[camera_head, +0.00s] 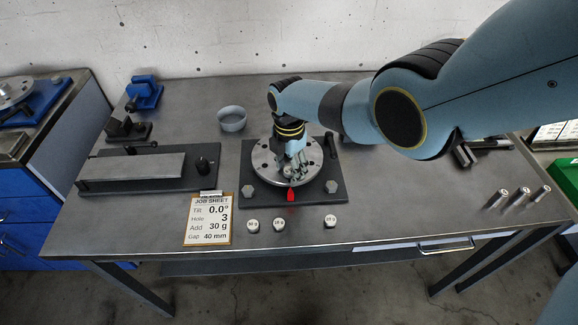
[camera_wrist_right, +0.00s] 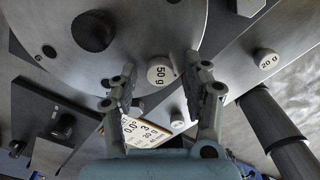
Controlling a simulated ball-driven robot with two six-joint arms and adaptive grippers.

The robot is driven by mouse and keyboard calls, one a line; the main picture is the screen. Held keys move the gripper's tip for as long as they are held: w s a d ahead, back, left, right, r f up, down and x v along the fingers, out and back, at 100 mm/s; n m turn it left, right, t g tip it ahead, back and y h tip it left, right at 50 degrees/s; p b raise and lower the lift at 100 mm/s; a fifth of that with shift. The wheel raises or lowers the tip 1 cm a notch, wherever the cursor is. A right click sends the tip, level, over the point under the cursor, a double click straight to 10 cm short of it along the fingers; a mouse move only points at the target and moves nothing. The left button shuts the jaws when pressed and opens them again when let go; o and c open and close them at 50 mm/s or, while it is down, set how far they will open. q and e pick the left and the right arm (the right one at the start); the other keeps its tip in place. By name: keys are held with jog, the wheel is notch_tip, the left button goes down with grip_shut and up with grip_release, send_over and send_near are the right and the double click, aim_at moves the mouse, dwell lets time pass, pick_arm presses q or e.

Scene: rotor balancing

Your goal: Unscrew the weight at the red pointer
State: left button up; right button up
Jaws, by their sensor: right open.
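The round metal rotor disc (camera_head: 262,165) with holes sits on a dark base plate on the bench. The red pointer (camera_head: 291,194) stands at its front edge. My right gripper (camera_head: 297,170) is over the front of the disc, just behind the pointer. In the right wrist view a pale round weight (camera_wrist_right: 161,72) marked 50 g sits at the disc's rim, between the two open fingers of my right gripper (camera_wrist_right: 160,80). I cannot tell whether the fingers touch it. In the head view the gripper largely hides this weight. My left gripper is not in view.
Loose weights (camera_head: 330,221) stand in front of the base plate. The job sheet (camera_head: 208,219) lies left of them, reading hole 3, add 30 g. A flat fixture (camera_head: 135,167), a grey ring (camera_head: 232,118) and a blue vise (camera_head: 144,92) are left; metal cylinders (camera_head: 519,195) stand right.

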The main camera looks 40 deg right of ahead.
grip_shut()
jog(key=n, duration=0.5)
jog(key=shift+n, duration=0.3)
jog(key=n, duration=0.4)
jog(key=shift+n, duration=0.3)
jog(key=shift+n, duration=0.9)
jog(key=shift+r, duration=0.15)
jog(key=shift+r, duration=0.2)
jog(key=shift+r, duration=3.25)
